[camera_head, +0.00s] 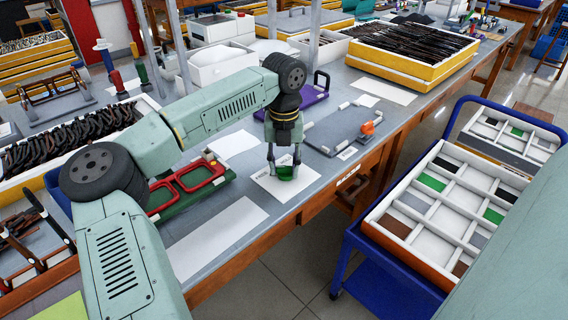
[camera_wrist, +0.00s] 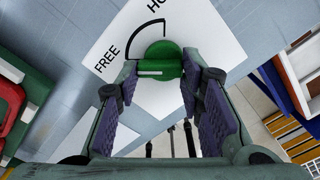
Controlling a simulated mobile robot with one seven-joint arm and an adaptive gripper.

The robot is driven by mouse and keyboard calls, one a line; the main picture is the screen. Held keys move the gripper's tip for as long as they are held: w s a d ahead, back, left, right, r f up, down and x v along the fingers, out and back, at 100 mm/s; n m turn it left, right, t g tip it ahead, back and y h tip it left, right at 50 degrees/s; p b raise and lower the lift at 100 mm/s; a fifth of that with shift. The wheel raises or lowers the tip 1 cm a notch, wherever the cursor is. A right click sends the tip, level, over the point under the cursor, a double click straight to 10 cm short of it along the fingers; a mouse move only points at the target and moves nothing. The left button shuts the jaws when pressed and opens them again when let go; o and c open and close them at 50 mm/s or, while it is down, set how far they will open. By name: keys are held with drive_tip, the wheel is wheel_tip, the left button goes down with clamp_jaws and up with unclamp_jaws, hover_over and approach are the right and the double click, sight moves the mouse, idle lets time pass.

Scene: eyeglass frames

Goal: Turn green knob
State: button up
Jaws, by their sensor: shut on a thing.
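The green knob (camera_head: 286,172) stands on a white label sheet (camera_head: 262,184) on the grey bench. In the wrist view the knob (camera_wrist: 160,64) has a pale line on its grip bar. The sheet (camera_wrist: 205,25) around it carries a black arc, the word "FREE" and part of another word starting "HO". My gripper (camera_head: 285,165) points down over the knob. In the wrist view its two fingers (camera_wrist: 160,85) are on either side of the knob, shut on it.
A green board with red frames (camera_head: 190,180) lies left of the knob. A grey plate with an orange part (camera_head: 368,128) lies to the right. The bench's front edge is close by. A blue trolley with a divided tray (camera_head: 400,215) stands across the aisle.

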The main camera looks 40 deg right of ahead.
drive_tip(key=shift+m, duration=0.3)
drive_tip(key=m+b, duration=0.1)
drive_tip(key=m, duration=0.2)
drive_tip(key=shift+w+m, duration=0.1)
drive_tip(key=shift+m, duration=0.3)
drive_tip(key=m, duration=0.4)
drive_tip(key=shift+w+d, duration=0.1)
drive_tip(key=m, duration=0.5)
drive_tip(key=shift+d, duration=0.1)
drive_tip(key=m, duration=0.4)
drive_tip(key=shift+d+p, duration=0.1)
drive_tip(key=shift+p, duration=0.3)
drive_tip(key=shift+m, duration=0.3)
drive_tip(key=o, duration=1.2)
drive_tip(key=shift+c, duration=0.2)
